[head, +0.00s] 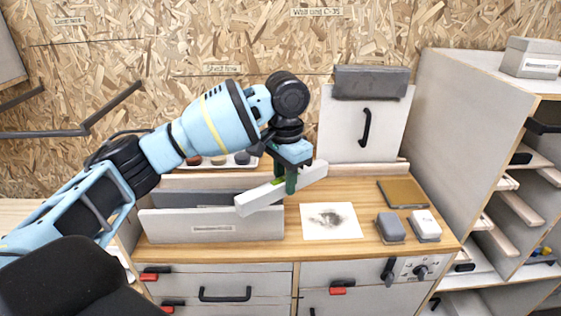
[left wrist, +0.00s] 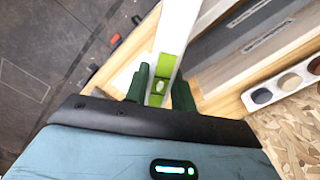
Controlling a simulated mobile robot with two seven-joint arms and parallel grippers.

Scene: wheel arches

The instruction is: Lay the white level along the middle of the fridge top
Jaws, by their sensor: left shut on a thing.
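The white level (head: 262,196) is a long white bar held in the air above the wooden counter, slanting up to the right. My left gripper (head: 290,182) is shut on it near its middle. In the left wrist view the level (left wrist: 183,35) runs away between the green fingers (left wrist: 160,90), with a green vial part between them. A white upright unit with a black handle (head: 345,130) and a dark grey top (head: 370,82) stands at the back right of the counter; it looks like the fridge. The level is in front of it, to the left and lower. My right gripper is out of view.
A long pale box (head: 210,226) with grey contents stands on the counter's left. A stained white sheet (head: 331,221), two small blocks (head: 390,227) (head: 425,225) and a brown pad (head: 402,193) lie to its right. A tall shelf unit (head: 440,120) rises on the right. The dark grey top looks clear.

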